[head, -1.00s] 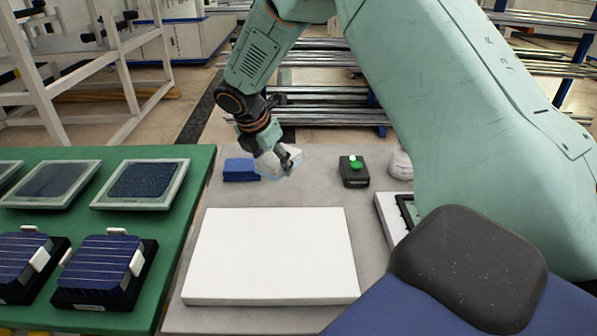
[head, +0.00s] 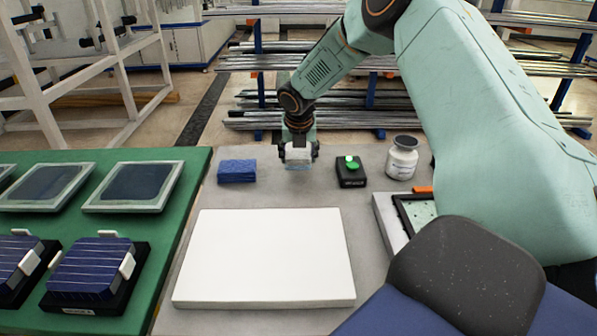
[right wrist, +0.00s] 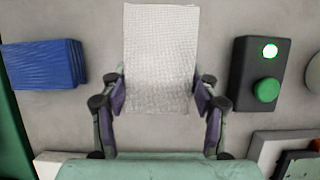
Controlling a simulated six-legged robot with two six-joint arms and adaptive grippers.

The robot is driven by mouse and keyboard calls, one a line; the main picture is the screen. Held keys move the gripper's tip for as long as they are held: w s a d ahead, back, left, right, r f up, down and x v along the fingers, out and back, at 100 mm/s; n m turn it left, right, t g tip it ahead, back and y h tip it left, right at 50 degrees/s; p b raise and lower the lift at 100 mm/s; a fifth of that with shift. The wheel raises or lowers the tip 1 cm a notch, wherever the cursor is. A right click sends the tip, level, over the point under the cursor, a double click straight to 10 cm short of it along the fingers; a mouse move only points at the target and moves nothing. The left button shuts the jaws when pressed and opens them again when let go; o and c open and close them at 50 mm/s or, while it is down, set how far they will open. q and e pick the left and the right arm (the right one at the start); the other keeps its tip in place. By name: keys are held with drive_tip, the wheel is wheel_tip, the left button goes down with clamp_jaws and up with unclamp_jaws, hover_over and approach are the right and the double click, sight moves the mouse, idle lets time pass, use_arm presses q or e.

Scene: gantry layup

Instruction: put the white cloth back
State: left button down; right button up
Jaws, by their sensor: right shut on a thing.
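The white cloth (right wrist: 160,55) is a textured, folded pad between the fingers of my right gripper in the right wrist view. My right gripper (head: 299,155) is shut on it, and the cloth (head: 298,154) also shows in the head view, over the grey table's far part. It is between a blue cloth (head: 237,171) on the left and a black box with a green button (head: 351,171) on the right. Whether the white cloth touches the table is hard to tell. My left gripper is not in view.
A large white slab (head: 265,258) lies in front on the grey table. A white jar (head: 402,158) stands at the right, behind a black-framed tray (head: 416,212). A green mat (head: 180,228) with framed panels and dark cell stacks is at the left.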

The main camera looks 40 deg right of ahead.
sight(298, 177)
drive_tip(key=shift+w+a+f, duration=0.1)
drive_tip(key=shift+w+f, duration=0.05)
drive_tip(key=shift+f, duration=0.5)
drive_tip(key=f+b, duration=0.1)
drive_tip(key=f, duration=0.2)
drive_tip(key=shift+d, duration=0.2)
drive_tip(key=shift+a, duration=0.15)
drive_tip(key=shift+f, duration=0.1)
drive_tip(key=o, duration=1.2)
